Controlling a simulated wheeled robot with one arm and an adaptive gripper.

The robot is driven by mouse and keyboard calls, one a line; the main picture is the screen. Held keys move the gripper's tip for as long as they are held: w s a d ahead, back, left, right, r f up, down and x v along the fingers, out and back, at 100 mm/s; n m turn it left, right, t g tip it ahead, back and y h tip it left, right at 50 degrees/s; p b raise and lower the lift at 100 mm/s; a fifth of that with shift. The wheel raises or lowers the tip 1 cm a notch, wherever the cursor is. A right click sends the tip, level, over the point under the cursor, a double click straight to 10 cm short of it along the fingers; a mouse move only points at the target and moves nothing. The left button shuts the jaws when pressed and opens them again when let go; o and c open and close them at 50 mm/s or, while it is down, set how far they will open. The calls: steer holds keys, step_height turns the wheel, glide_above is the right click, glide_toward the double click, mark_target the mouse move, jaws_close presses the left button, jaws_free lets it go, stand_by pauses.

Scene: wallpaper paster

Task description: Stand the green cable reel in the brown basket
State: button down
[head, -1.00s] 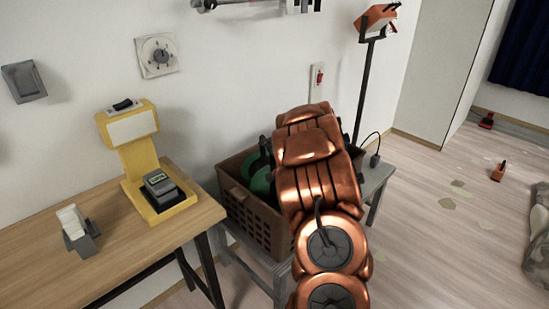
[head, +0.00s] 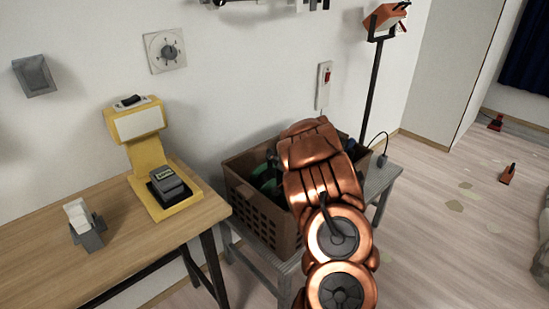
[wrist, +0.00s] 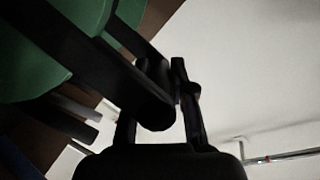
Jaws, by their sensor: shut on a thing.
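The brown basket (head: 264,217) stands on a small grey table beside the wall in the head view. The green cable reel (head: 267,181) shows in part inside the basket's rim, behind my copper-coloured arm. In the wrist view the reel (wrist: 28,58) fills the upper left, with its black frame running down toward my gripper (wrist: 166,85). My gripper is shut on the reel's black frame. My arm hides the gripper and most of the reel in the head view. Whether the reel touches the basket floor cannot be told.
A wooden table (head: 40,245) on the left carries a yellow device (head: 150,150) and a grey holder (head: 86,228). The grey small table (head: 380,180) bears the basket. A work lamp (head: 386,18) on a black pole stands behind it. Open floor lies to the right.

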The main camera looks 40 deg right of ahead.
steer(key=shift+f, duration=0.45)
stand_by(0.3)
steer(key=c, duration=1)
jaws_free()
steer(key=shift+f, duration=0.1)
steer(key=shift+r, duration=0.65)
steer(key=v, duration=0.7)
steer(key=shift+s+a, duration=0.1)
steer(key=shift+s, duration=0.2)
steer(key=shift+w, duration=0.1)
